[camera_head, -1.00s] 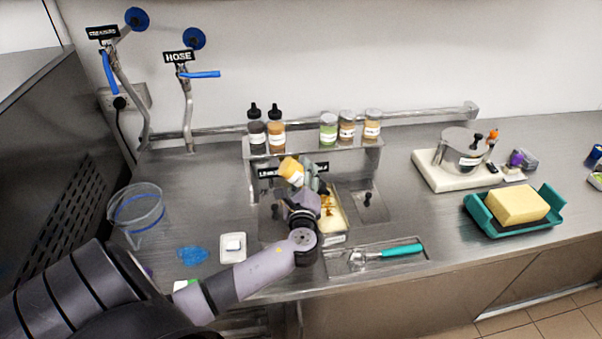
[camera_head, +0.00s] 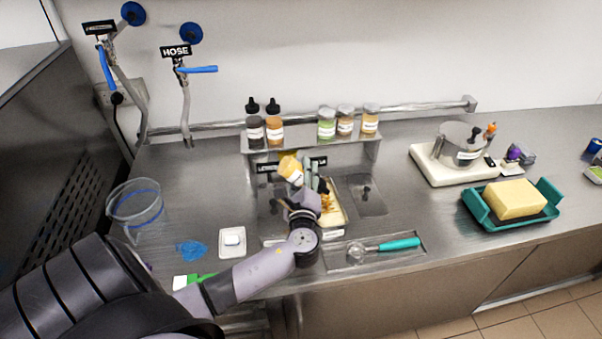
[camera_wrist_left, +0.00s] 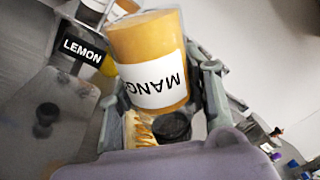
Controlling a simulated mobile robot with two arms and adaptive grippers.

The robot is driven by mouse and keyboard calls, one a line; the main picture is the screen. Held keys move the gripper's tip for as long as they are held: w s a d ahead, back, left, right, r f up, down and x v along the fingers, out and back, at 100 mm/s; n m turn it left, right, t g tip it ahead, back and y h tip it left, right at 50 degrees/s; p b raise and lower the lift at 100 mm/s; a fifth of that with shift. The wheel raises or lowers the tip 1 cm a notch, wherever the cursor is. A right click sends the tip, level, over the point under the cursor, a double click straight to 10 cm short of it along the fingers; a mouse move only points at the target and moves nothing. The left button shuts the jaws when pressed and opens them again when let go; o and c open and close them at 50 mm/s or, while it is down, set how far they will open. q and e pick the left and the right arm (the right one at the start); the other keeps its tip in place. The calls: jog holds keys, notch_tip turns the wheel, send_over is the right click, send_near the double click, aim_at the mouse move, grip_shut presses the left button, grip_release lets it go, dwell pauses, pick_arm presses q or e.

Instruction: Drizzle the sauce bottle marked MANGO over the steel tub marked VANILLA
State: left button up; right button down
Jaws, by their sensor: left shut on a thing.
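My left gripper (camera_head: 306,182) is shut on the sauce bottle marked MANGO (camera_head: 290,168), a yellow-orange bottle with a white label. In the left wrist view the bottle (camera_wrist_left: 152,62) fills the middle between the fingers, tilted with its label upside down and its dark cap low. The bottle is over or beside a steel tub (camera_head: 338,216) with pale yellow contents streaked orange-brown. The gripper and arm cover part of this tub, and I cannot read its label. My right gripper is not in view.
A shelf (camera_head: 312,147) behind holds two dark-capped bottles and several jars. A LEMON sign (camera_wrist_left: 82,50) stands near the bottle. A tray with a teal-handled scoop (camera_head: 398,244) lies in front. A clear pitcher (camera_head: 136,206) stands left; a sponge-like yellow block (camera_head: 514,199) sits right.

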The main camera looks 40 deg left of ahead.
pick_arm(q)
jog(key=shift+w+d+v, duration=0.1)
jog(key=shift+d+v, duration=0.05)
jog(key=shift+v, duration=0.75)
jog(key=shift+w+d+v, duration=0.15)
jog(key=shift+v, duration=0.75)
jog(key=n+b, duration=0.3)
jog(key=n, duration=0.1)
jog(key=shift+r, duration=0.1)
dwell(0.4)
